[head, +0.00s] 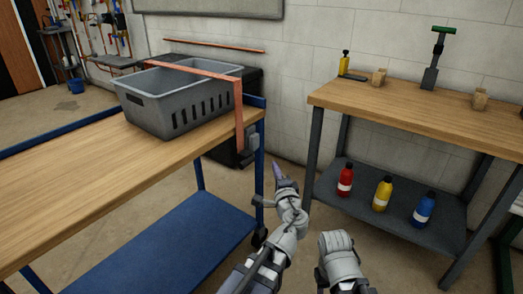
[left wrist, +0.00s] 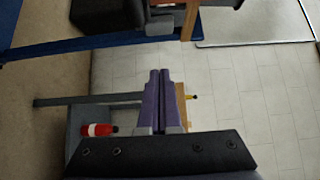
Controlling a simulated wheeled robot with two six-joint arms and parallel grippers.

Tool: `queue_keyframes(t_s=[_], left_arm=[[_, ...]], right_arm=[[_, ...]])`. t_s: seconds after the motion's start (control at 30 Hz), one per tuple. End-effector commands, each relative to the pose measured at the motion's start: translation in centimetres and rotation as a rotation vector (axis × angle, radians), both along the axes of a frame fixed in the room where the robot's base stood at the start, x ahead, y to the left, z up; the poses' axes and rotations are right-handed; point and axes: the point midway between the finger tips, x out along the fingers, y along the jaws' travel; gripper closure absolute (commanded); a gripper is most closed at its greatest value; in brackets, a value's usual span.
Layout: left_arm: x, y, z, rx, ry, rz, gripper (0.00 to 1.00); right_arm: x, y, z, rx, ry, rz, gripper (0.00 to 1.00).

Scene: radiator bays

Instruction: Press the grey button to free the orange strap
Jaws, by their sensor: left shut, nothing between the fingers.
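The orange strap (head: 205,70) runs over the grey crate (head: 190,112) and hangs down the cart's right end to a grey buckle (head: 252,138). I cannot make out the button on the buckle clearly. My left gripper (head: 276,168) has purple fingers, shut and empty, to the right of and a little below the buckle, apart from it. In the left wrist view the shut fingers (left wrist: 160,75) point up the picture, with the strap (left wrist: 188,20) and the grey buckle (left wrist: 164,14) near the top edge. Only part of my right arm shows; its fingers are not in view.
The crate stands on a wooden-topped blue cart (head: 60,190). A workbench (head: 420,115) stands at right, with red (head: 345,180), yellow (head: 382,194) and blue (head: 424,210) bottles on its lower shelf. A gap of floor lies between cart and bench.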

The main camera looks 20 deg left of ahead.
Motion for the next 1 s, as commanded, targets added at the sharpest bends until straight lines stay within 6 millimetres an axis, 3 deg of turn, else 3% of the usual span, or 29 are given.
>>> queue_keyframes(t_s=[0.23,0.67,0.8,1.0], left_arm=[[2.0,0.8,0.0,-0.001,0.000,0.002,1.00],[9.7,4.4,0.0,-0.001,0.000,0.003,1.00],[9.9,6.5,0.0,-0.001,0.000,0.004,1.00],[10.4,7.8,0.0,-0.001,0.000,0.002,1.00]], right_arm=[[0.0,0.0,0.0,0.000,0.000,0.000,0.50],[0.0,0.0,0.0,0.000,0.000,0.000,0.50],[0.0,0.0,0.0,0.000,0.000,0.000,0.50],[0.0,0.0,0.0,0.000,0.000,0.000,0.50]])
